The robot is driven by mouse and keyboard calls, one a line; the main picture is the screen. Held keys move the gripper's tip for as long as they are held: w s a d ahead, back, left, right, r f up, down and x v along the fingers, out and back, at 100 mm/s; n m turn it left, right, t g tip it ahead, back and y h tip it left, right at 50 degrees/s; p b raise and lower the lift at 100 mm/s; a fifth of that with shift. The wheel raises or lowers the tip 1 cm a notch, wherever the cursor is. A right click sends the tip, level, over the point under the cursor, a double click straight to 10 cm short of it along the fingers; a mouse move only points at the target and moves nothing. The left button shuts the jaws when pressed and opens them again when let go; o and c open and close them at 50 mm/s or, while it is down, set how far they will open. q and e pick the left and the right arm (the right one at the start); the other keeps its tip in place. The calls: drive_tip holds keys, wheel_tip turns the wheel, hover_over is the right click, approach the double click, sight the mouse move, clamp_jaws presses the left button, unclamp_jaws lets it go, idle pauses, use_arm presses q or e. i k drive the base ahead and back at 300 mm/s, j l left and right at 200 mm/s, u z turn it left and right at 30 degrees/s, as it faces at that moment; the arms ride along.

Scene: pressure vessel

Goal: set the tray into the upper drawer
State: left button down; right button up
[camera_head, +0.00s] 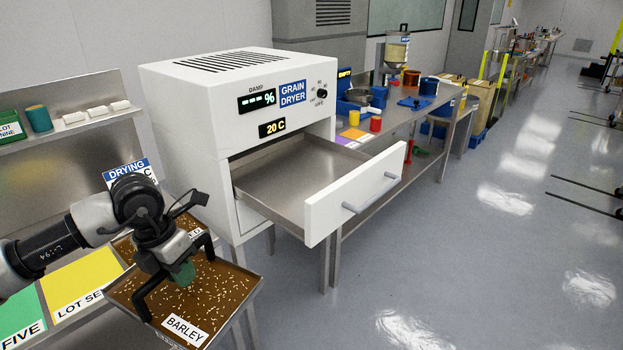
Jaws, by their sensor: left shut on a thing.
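A tray (231,289) of brown grain with a white "BARLEY" label is at the lower left, over the edge of the bench. My left gripper (180,274) is above the tray, shut on a green knob or handle at its middle. The grain dryer (175,105) is a white box right of the gripper. Its upper drawer (287,180) is pulled out to the right and looks empty, with a white front and a bar handle. The tray is left of and nearer than the drawer. My right gripper is not in view.
A bench at left has green and yellow mats (82,277) and a "DRYING" sign (130,172). A shelf (75,127) holds a teal spool and white blocks. A table (430,112) with cups and tubs stands behind the drawer.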

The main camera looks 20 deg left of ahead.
sight(312, 180)
drive_tip(key=i, duration=1.5)
